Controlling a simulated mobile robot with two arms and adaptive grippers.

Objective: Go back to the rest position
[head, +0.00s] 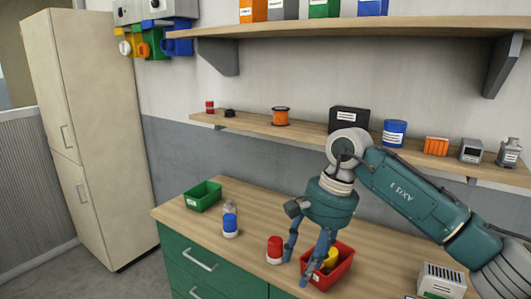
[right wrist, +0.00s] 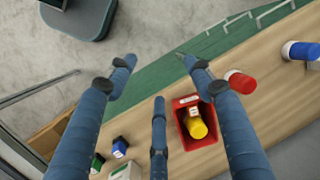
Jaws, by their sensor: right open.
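My right gripper (head: 298,268) hangs fingers down over the worktop, by the left side of a red bin (head: 345,272). In the right wrist view my right gripper (right wrist: 156,66) has its three blue fingers spread, with nothing between them. The red bin (right wrist: 185,103) shows there between two fingers and holds a yellow object (right wrist: 198,128) with a white label. The yellow object (head: 331,257) is partly hidden by a finger in the head view. My left gripper is not in view.
On the worktop (head: 255,212) stand a red-topped container (head: 274,248), a blue-and-white one (head: 230,226), a green bin (head: 202,196) and a grey box (head: 441,281). The lower shelf (head: 255,127) holds an orange reel (head: 280,116), a black box (head: 349,119) and a blue canister (head: 394,133).

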